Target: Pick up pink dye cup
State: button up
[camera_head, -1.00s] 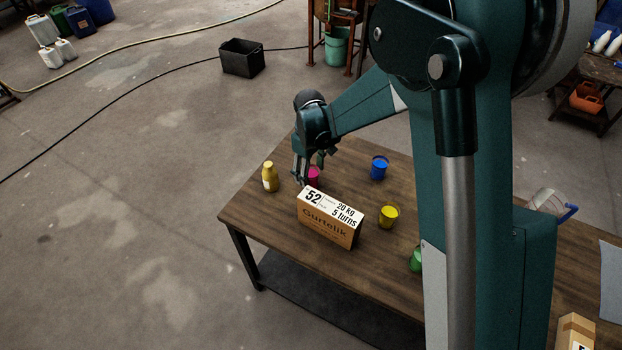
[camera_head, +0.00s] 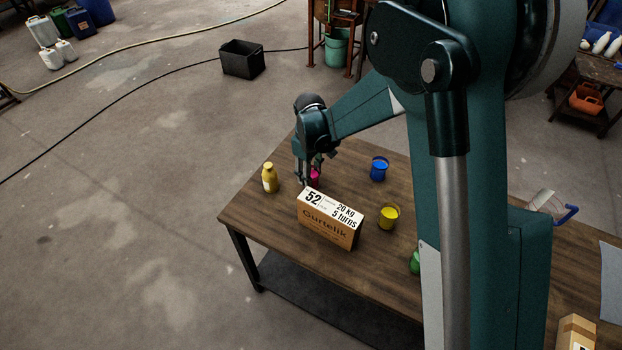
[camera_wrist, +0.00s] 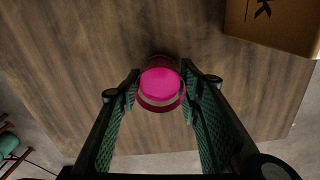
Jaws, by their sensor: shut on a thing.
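The pink dye cup (camera_wrist: 160,85) stands between the two fingers of my gripper (camera_wrist: 160,92) in the wrist view, with pink dye inside. The fingers touch its left and right sides, so my gripper is shut on it. In the head view the pink cup (camera_head: 315,175) shows only in part, behind my gripper (camera_head: 308,180) and the box. I cannot tell whether its base is clear of the table (camera_head: 260,215).
A cardboard box (camera_head: 330,218) stands close in front of the cup; it also shows in the wrist view (camera_wrist: 275,22). A yellow bottle (camera_head: 269,178) is to the left. Blue (camera_head: 379,169), yellow (camera_head: 389,217) and green (camera_head: 415,262) cups stand to the right.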

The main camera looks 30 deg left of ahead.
jog(key=shift+r, duration=0.1)
jog(key=shift+r+p, duration=0.75)
jog(key=shift+r, duration=4.15)
